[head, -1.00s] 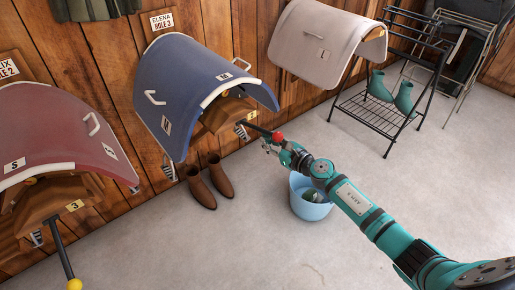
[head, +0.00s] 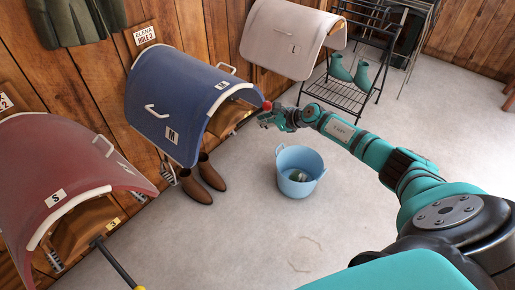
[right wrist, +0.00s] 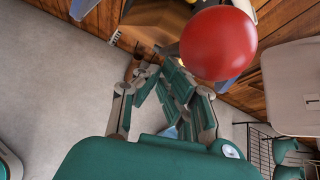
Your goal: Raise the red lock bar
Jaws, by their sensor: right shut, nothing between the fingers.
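The red lock bar's round red knob (head: 267,105) shows at the right lower corner of the blue saddle-shaped rack (head: 185,95). The bar's shaft is hidden behind the rack's edge. In the right wrist view the red knob (right wrist: 218,43) is large and close, at the upper right of the fingers. My right gripper (head: 264,121) is shut and empty, just below the knob in the head view. It also shows in the right wrist view (right wrist: 163,72), fingers together. I cannot tell whether it touches the knob or bar. My left gripper is out of view.
A red rack (head: 62,165) with another bar (head: 118,264) stands at left. A cream rack (head: 290,40) and a black metal stand (head: 343,95) are beyond. Brown boots (head: 197,185) and a blue bucket (head: 300,190) are on the floor below.

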